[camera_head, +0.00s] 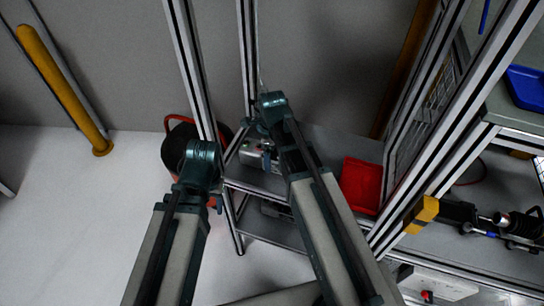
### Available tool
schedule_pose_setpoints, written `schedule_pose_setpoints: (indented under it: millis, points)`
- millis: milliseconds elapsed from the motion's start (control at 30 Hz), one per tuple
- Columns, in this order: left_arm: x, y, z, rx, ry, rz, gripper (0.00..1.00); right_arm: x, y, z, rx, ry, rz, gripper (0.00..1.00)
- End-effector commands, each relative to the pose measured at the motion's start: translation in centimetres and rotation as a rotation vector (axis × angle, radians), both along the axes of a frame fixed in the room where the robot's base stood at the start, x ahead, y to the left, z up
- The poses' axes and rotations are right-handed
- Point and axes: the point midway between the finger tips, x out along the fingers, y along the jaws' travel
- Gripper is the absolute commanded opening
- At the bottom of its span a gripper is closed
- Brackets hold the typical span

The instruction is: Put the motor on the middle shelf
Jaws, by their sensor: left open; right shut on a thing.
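My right gripper (268,152) reaches in between the metal posts of the shelf rack, low over a grey shelf board (325,143). It is shut on a small silver-grey object, which looks like the motor (250,151). My wrist and arm hide part of it, and I cannot tell whether it touches the board. My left gripper (214,203) hangs open and empty in front of the rack's left post, pointing down. Its fingers are small and dark here. A lower shelf (275,232) shows below, partly behind my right arm.
A red bin (361,185) sits on the shelf right of my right arm. Metal posts (190,62) stand close to both arms. A red and black object (180,145) is behind the left post. A blue tray (526,88) is at the right.

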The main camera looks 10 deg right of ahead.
Motion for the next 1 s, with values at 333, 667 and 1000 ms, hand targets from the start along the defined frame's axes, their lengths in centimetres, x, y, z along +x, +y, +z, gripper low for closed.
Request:
schedule_pose_setpoints:
  millis: [333, 667, 1000]
  points:
    - [0.0, 0.0, -0.2, 0.0, 0.0, 0.0, 0.5, 0.0, 0.0, -0.2, 0.0, 0.0, 0.0, 1.0]
    - [0.0, 0.0, 0.0, 0.0, 0.0, 0.0, 0.5, 0.0, 0.0, 0.0, 0.0, 0.0, 0.0, 1.0]
    - [0.0, 0.0, 3.0, 0.0, 0.0, 0.0, 0.5, 0.0, 0.0, 3.0, 0.0, 0.0, 0.0, 1.0]
